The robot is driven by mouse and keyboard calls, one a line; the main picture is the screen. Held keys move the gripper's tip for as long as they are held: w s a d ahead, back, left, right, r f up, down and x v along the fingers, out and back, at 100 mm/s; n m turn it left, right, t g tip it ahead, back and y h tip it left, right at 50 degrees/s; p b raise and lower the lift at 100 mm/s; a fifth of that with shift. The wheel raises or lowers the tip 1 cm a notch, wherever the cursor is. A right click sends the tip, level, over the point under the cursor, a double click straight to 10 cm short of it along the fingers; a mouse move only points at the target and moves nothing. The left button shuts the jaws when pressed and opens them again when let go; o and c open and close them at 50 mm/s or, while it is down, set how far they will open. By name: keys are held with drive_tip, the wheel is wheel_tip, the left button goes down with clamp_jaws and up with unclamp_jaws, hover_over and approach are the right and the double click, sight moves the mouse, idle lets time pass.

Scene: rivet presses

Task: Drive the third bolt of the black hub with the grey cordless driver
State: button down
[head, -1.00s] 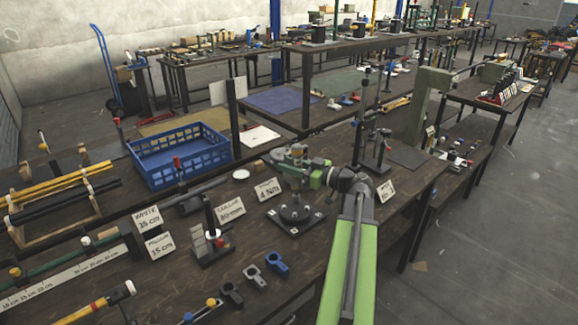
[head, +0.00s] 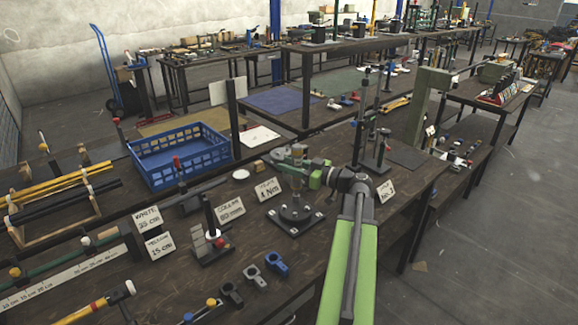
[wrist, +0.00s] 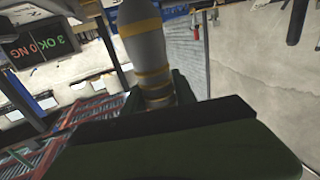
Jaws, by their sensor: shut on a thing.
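The black hub (head: 295,213) sits on a dark square plate (head: 313,224) with pale corner marks on the bench. My gripper (head: 291,165) is above the hub, shut on the grey driver. In the wrist view the driver (wrist: 143,42) is a grey rounded body with yellow bands, held between my dark green jaws (wrist: 158,97). In the head view a thin part below the jaws reaches down towards the hub. I cannot tell whether its tip touches a bolt. The single bolts are too small to tell apart.
A "4 Nm" card (head: 268,189) stands just left of the hub. A blue crate (head: 178,165) is behind to the left. Clamps (head: 253,277) lie in front. A tall green-grey post (head: 427,95) and thin stands (head: 378,150) rise to the right.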

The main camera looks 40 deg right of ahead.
wheel_tip(320, 180, up, 5)
drive_tip(key=p, duration=0.5)
drive_tip(key=shift+d, duration=0.1)
idle(0.5)
